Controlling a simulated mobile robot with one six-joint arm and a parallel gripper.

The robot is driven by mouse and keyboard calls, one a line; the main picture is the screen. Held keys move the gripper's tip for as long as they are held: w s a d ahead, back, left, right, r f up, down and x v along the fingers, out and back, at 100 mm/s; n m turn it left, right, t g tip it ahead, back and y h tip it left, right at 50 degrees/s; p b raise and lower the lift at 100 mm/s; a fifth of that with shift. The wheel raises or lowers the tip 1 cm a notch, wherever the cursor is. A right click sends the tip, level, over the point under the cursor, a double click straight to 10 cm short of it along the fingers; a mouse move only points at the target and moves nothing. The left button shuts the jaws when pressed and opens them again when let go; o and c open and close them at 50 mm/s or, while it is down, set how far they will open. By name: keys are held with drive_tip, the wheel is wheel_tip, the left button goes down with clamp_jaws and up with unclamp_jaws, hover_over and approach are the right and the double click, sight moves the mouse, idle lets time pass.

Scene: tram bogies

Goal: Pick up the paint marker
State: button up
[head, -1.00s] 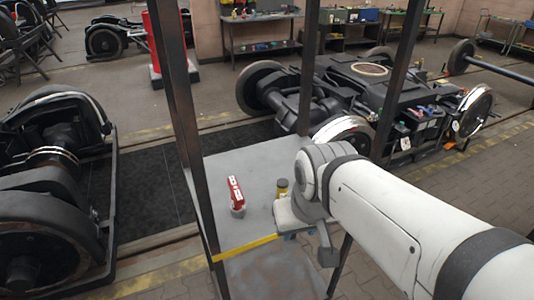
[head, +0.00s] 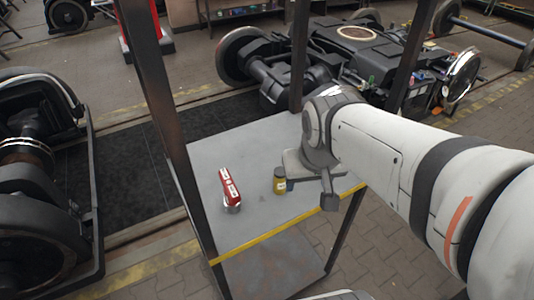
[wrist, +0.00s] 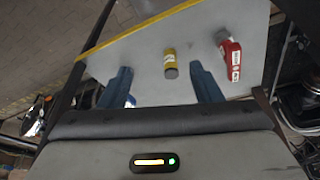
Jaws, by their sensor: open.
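In the wrist view the yellow cylinder (wrist: 170,64) shows between and beyond the two blue fingertips. My gripper (wrist: 161,69) is open and empty, with a clear gap to either side of the cylinder. In the head view the wrist hides most of the gripper.
Dark posts (head: 160,125) rise at the shelf's corners. A yellow strip (head: 262,239) marks its front edge. A bogie (head: 345,55) stands behind.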

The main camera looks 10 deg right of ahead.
sight(281, 176)
drive_tip(key=w+f+b, duration=0.1)
drive_tip(key=w+f, duration=0.1)
drive_tip(key=w, duration=0.1)
drive_tip(key=w+f+m, duration=0.1)
drive_tip(key=w+f, duration=0.2)
drive_tip(key=w+f+m+h+b, duration=0.1)
drive_tip(key=w+f, duration=0.1)
drive_tip(key=w, duration=0.1)
drive_tip(key=shift+w+d+f+b, duration=0.2)
drive_tip(key=shift+d+f+b, duration=0.05)
drive_tip(key=shift+f+b, duration=0.1)
drive_tip(key=shift+m+t, duration=0.3)
drive_tip(key=shift+m, duration=0.5)
drive_tip(key=w+f, duration=0.2)
drive_tip(key=f, duration=0.1)
drive_tip(key=w+a+f+b, duration=0.1)
drive_tip(key=w+f, duration=0.5)
drive_tip(key=shift+a+f+b, duration=0.2)
drive_tip(key=shift+f+b, duration=0.15)
drive_tip(key=shift+b, duration=0.05)
drive_tip(key=shift+x, duration=2.65)
drive_tip(key=shift+w+r, duration=0.1)
drive_tip(key=shift+w, duration=0.05)
drive_tip(key=c, duration=1.1)
